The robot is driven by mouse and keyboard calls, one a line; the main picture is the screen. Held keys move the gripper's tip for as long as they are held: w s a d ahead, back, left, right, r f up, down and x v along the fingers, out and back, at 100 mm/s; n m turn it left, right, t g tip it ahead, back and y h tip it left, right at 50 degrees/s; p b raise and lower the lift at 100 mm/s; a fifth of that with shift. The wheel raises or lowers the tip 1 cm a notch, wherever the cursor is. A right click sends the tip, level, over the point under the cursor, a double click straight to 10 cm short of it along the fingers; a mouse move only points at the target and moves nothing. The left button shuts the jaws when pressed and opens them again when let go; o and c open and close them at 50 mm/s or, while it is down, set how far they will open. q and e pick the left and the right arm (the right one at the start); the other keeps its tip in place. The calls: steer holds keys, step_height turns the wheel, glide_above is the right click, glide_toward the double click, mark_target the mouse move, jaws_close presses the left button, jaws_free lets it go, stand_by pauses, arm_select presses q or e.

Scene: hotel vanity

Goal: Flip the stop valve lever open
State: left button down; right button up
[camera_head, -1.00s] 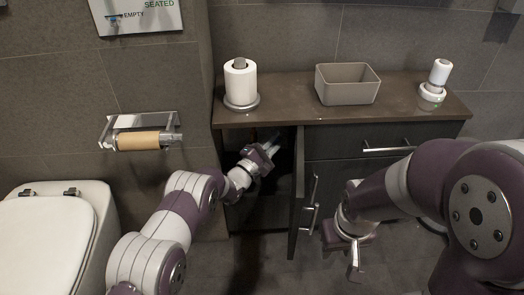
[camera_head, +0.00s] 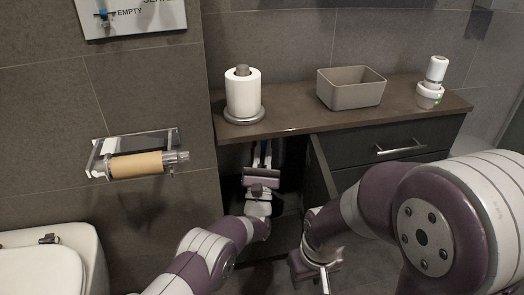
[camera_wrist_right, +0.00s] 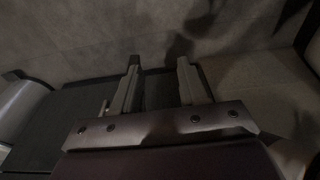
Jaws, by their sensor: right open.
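I cannot make out the stop valve or its lever in either view; the cabinet opening (camera_head: 287,160) under the counter is dark. In the head view my left gripper (camera_head: 262,154) reaches into this opening, its two fingers pointing away from me with a gap between them. I see nothing held there. My right gripper (camera_head: 325,280) is low in front of the cabinet, right of the left one. In the right wrist view the right gripper's (camera_wrist_right: 160,78) fingers stand apart and empty above dark surfaces.
The cabinet door (camera_head: 322,170) stands open on the right of the opening. The counter (camera_head: 300,118) above carries a paper roll (camera_head: 242,92), a beige bin (camera_head: 350,92) and a white dispenser (camera_head: 432,85). A wall roll holder (camera_head: 135,160) and the toilet (camera_head: 40,265) are left.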

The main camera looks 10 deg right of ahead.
arm_select(q)
steer(key=shift+a+f+n+t+y+b, duration=0.1)
steer(key=shift+a+n+t+y+b, duration=0.25)
steer(key=shift+n+y, duration=0.6)
steer(key=shift+a+n+t+y+b, duration=0.2)
steer(key=shift+n+t+y+b, duration=0.15)
steer(key=shift+n+y, duration=0.55)
steer(key=shift+n, duration=0.35)
steer(key=c, duration=1.2)
jaws_free()
steer(key=shift+o, duration=0.2)
steer(key=p+v, duration=0.5)
steer(key=v, duration=0.7)
steer(key=shift+s+f, duration=0.2)
steer(key=shift+s, duration=0.05)
